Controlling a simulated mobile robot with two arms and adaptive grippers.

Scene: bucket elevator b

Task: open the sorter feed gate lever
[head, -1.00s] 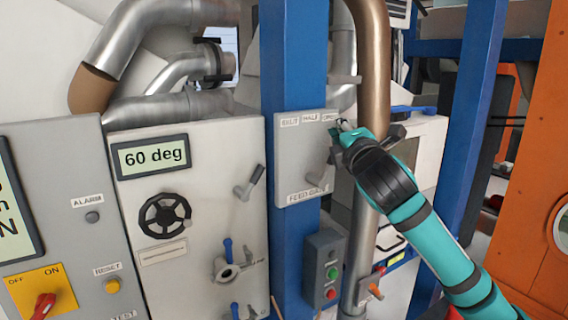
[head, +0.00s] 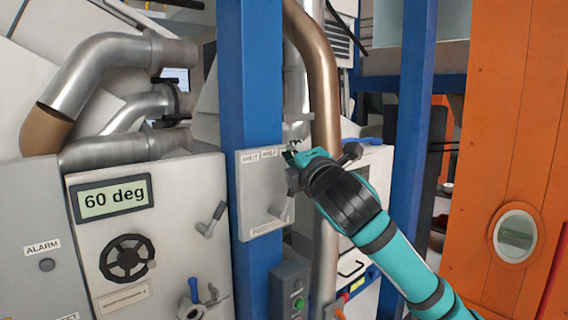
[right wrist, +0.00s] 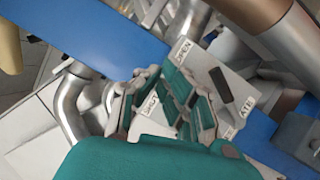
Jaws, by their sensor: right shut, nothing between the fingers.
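The feed gate panel (head: 250,205) is a grey plate on the blue post, with SHUT and HALF labels along its top. My right gripper (head: 297,153) is shut and empty at the panel's upper right corner, covering the OPEN label there. The lever (head: 280,206) is partly hidden behind my gripper in the head view. In the right wrist view the lever's dark grip (right wrist: 222,86) shows on the panel below the OPEN label, beside the teal fingers (right wrist: 172,102). Contact between fingers and lever cannot be told. My left gripper is out of view.
A grey machine with a 60 deg display (head: 112,197), a handwheel (head: 127,259) and another lever (head: 212,220) stands to the left. A brown pipe (head: 325,90) runs behind my gripper. A button box (head: 290,290) is below the panel. An orange wall (head: 480,140) is at right.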

